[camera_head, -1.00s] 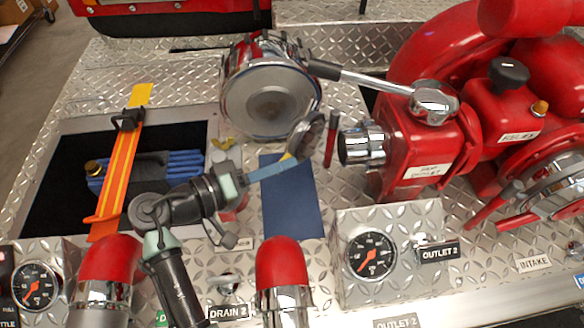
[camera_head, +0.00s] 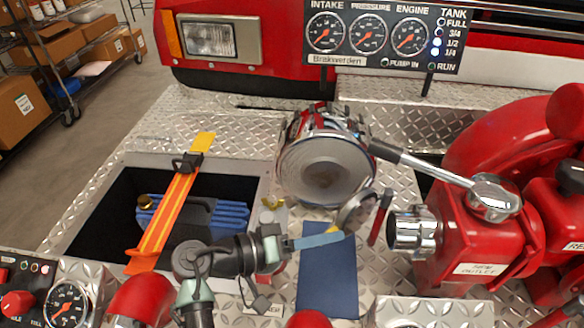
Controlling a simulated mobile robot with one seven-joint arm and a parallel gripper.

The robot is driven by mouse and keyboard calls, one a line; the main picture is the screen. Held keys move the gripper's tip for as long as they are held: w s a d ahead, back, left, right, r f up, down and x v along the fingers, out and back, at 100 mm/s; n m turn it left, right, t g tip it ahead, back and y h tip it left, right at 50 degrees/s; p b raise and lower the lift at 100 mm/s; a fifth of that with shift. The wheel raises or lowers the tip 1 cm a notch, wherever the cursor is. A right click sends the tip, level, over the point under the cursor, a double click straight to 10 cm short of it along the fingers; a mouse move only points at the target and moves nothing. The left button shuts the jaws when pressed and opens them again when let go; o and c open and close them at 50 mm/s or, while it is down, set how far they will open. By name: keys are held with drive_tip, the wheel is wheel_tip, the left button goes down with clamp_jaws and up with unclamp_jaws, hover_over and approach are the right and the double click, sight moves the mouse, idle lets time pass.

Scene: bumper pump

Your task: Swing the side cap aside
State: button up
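A small round metal cap (camera_head: 357,210), tilted nearly edge-on, sits between the large chrome drum (camera_head: 326,168) and the chrome side outlet (camera_head: 410,232) of the red pump. I take it for the side cap; its hinge is not clear. My gripper (camera_head: 338,236), with a blue finger and a yellow tip, reaches in from the left. Its tip lies at the cap's lower edge, touching or very close. The fingers overlap from this side, so their gap is hidden. The outlet's open end faces left, apart from the cap.
A chrome-handled lever (camera_head: 430,168) spans above the outlet. A thin red handle (camera_head: 380,217) stands between cap and outlet. A dark blue panel (camera_head: 328,280) lies below my gripper. An orange strap (camera_head: 165,225) crosses the open bay at left. A gauge board (camera_head: 385,38) stands behind.

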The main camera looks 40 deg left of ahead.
drive_tip(key=v, duration=1.3)
